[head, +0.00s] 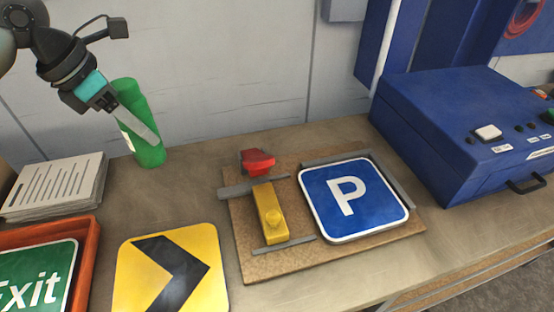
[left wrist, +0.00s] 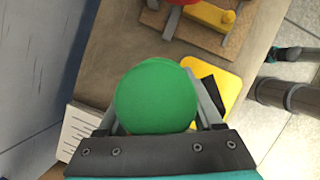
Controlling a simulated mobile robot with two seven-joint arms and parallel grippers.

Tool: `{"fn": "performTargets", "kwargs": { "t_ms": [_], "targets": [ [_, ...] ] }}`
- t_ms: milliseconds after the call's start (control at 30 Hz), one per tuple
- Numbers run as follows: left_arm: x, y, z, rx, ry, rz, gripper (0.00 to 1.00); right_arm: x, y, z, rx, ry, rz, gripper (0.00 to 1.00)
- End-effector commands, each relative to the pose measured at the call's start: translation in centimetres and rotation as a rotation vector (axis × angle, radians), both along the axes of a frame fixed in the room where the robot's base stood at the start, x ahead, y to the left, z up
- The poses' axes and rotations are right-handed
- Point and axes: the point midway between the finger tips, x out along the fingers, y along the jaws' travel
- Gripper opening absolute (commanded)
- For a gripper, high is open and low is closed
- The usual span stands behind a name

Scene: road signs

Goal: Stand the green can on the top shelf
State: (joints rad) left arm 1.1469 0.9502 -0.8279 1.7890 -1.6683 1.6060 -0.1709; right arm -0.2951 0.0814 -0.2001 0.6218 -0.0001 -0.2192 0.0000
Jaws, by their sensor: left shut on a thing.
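The green can (head: 150,146) is upright at the back of the bench, close to the wall, left of the wooden board. I cannot tell for sure if its base touches the bench. My left gripper (head: 137,122) is shut on the can, with its fingers on either side. In the left wrist view the round green end of the can (left wrist: 155,98) fills the space between the fingers. My right gripper is in neither view. No top shelf is recognisable in these views.
A wooden board (head: 260,262) holds a blue P sign (head: 378,205), a yellow block (head: 270,212) and a red knob (head: 257,160). A yellow arrow sign (head: 130,265), an orange tray (head: 90,252) and a paper stack (head: 55,187) lie left. A blue machine (head: 425,110) stands right.

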Motion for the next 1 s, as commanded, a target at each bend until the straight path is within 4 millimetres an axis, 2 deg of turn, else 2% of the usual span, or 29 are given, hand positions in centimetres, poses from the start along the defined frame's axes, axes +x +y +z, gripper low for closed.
{"fn": "performTargets", "kwargs": {
  "t_ms": [167, 267, 733, 833, 1000],
  "targets": [
    [0.0, 0.0, 0.0, -0.001, -0.002, 0.000, 0.00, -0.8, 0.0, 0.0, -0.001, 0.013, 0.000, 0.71],
    [0.0, 0.0, -1.0, -0.001, 0.001, 0.001, 0.00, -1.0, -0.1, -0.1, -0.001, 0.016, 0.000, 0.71],
    [-0.1, 0.0, -12.5, -0.001, 0.003, 0.001, 0.00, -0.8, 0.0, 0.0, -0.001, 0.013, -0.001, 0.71],
    [-0.1, -0.1, -14.3, -0.002, 0.001, -0.001, 0.00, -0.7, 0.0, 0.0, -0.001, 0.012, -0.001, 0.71],
    [0.0, 0.0, -15.6, -0.002, -0.002, -0.001, 0.00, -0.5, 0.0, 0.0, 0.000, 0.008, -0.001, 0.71]
  ]
}}
